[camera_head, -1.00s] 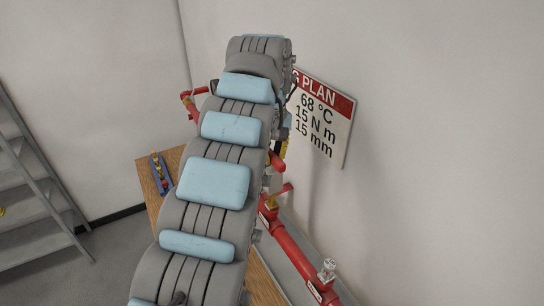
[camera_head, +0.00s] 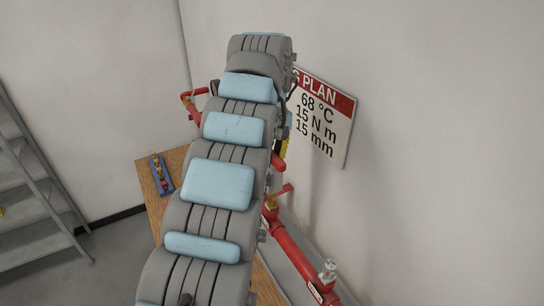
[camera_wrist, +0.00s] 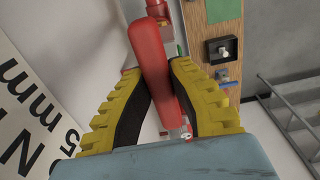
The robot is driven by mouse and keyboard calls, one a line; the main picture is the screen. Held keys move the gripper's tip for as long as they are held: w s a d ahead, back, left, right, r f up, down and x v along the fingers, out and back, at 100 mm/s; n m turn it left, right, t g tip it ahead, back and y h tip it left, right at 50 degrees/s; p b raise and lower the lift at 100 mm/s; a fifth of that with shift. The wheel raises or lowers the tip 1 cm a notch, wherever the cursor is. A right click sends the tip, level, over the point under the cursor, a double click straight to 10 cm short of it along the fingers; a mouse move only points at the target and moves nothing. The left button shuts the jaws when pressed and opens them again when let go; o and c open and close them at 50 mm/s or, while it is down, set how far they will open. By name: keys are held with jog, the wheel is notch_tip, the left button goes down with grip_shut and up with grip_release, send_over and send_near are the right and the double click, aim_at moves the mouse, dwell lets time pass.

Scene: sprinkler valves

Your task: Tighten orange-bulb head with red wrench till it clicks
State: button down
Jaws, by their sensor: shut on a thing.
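My gripper (camera_wrist: 155,78), with yellow fingers and black pads, is shut on the handle of the red wrench (camera_wrist: 150,55) in the wrist view. The handle runs from between the fingers toward the top of the picture. The wrench's working end cannot be made out. No orange bulb can be made out; my arm and gripper cover much of the pipe. In the head view my arm hides most of the gripper. A pale metal sprinkler head (camera_head: 327,270) stands on the red pipe (camera_head: 295,250) at the lower right, apart from my arm.
The sign (camera_head: 324,115) on the wall reads 68 °C, 15 N m, 15 mm. The wrist view shows a black box with a knob (camera_wrist: 222,50). Grey shelves (camera_head: 35,190) stand left.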

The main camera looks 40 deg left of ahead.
aim_at(272, 177)
jog(key=shift+f, duration=0.15)
dwell(0.4)
jog(key=shift+f+b, duration=3.55)
jog(key=shift+b, duration=0.55)
jog(key=shift+r, duration=0.1)
jog(key=shift+m, duration=4.7)
jog(key=shift+n, duration=0.4)
notch_tip(272, 177, up, 12)
jog(key=p, duration=1.2)
jog(key=shift+r+p, duration=0.2)
jog(key=shift+p, duration=0.1)
